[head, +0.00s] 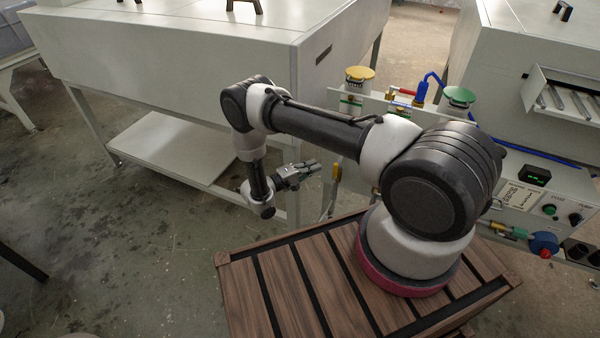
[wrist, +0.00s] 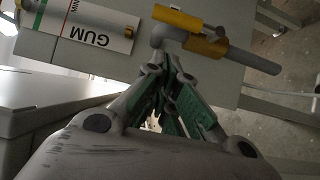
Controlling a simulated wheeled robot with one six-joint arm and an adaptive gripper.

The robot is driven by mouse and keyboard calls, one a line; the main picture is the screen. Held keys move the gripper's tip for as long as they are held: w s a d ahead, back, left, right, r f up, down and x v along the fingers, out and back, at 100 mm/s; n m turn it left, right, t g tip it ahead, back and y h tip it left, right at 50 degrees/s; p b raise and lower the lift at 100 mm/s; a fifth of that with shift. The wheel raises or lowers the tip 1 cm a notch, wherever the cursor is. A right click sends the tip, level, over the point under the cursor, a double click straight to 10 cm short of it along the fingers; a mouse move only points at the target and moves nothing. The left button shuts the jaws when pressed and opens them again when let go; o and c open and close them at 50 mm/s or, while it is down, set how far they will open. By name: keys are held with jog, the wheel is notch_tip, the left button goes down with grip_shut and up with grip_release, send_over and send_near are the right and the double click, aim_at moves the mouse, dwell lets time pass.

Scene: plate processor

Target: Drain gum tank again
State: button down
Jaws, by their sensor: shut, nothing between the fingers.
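The gum tank label (wrist: 92,22), a white panel with "GUM" upside down, shows at the upper left of the wrist view. Beside it is a grey drain pipe (wrist: 255,62) with a yellow valve handle (wrist: 188,20) and a yellow band. The handle lies roughly along the pipe. My gripper (wrist: 168,68) is shut and empty, its tips just below the valve in that picture; whether they touch it I cannot tell. In the head view my gripper (head: 312,166) is left of a yellow fitting (head: 336,172) at the panel edge.
A yellow cap (head: 359,74) and a green cap (head: 458,97) top the tank unit. A large white machine (head: 180,55) stands at the left, with a low shelf (head: 170,148). A control panel (head: 540,200) is at the right. The floor at left is open.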

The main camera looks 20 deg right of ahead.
jog(key=shift+s+d, duration=0.55)
jog(key=shift+d, duration=0.2)
jog(key=shift+s+d, duration=0.55)
jog(key=shift+d, duration=0.2)
jog(key=shift+s+d+r, duration=0.15)
jog(key=shift+s+d, duration=0.25)
jog(key=shift+d, duration=0.1)
jog(key=a+r, duration=0.1)
jog(key=a, duration=1.2)
